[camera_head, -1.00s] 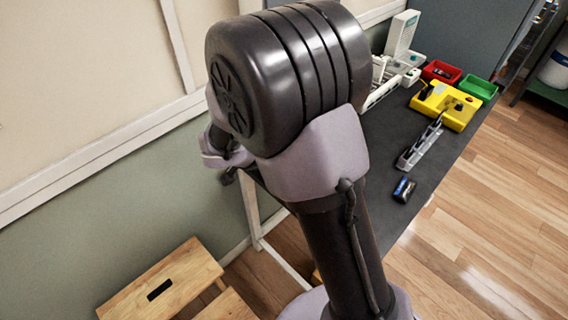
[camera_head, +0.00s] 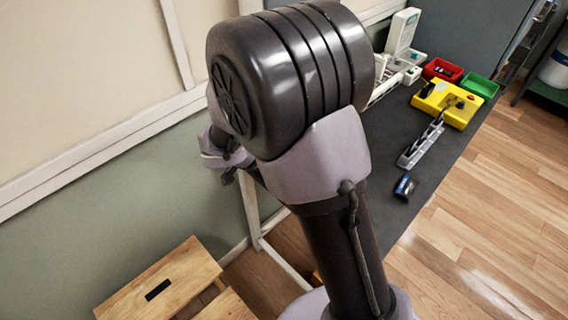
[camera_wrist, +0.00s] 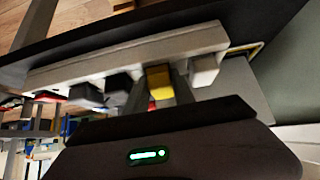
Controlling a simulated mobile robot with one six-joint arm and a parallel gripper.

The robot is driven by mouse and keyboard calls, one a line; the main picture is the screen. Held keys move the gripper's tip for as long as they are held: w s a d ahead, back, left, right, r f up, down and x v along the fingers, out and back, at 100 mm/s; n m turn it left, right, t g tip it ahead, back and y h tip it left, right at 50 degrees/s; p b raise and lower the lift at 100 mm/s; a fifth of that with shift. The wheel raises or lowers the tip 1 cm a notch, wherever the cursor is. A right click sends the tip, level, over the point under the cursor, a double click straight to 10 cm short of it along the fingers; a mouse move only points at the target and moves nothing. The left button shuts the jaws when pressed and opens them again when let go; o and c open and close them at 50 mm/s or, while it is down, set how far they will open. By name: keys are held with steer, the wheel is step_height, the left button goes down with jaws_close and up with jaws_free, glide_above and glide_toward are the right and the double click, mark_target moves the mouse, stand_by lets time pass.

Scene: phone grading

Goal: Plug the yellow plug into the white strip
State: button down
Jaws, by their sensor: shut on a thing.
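The white strip (camera_wrist: 110,62) runs slantwise across the wrist view. The yellow plug (camera_wrist: 159,80) is between the two dark fingers of my gripper (camera_wrist: 160,92), which is shut on it. The plug's far end meets the strip's near edge in the picture; I cannot tell whether it is seated in a socket. Black plugs (camera_wrist: 118,86) are along the strip to the left, and a pale plug (camera_wrist: 204,70) is to the right. In the head view my arm hides the gripper and the yellow plug.
The dark table (camera_head: 400,125) carries a yellow box (camera_head: 458,107), a red bin (camera_head: 440,68), a green bin (camera_head: 479,86), a grey slotted rack (camera_head: 421,146) and a small dark-blue object (camera_head: 405,186). A wooden stool (camera_head: 165,280) stands on the floor at lower left.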

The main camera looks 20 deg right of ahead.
steer(key=shift+f, duration=0.15)
steer(key=c, duration=1)
jaws_free()
steer(key=shift+f, duration=0.1)
steer(key=shift+o, duration=0.2)
steer(key=shift+s, duration=0.1)
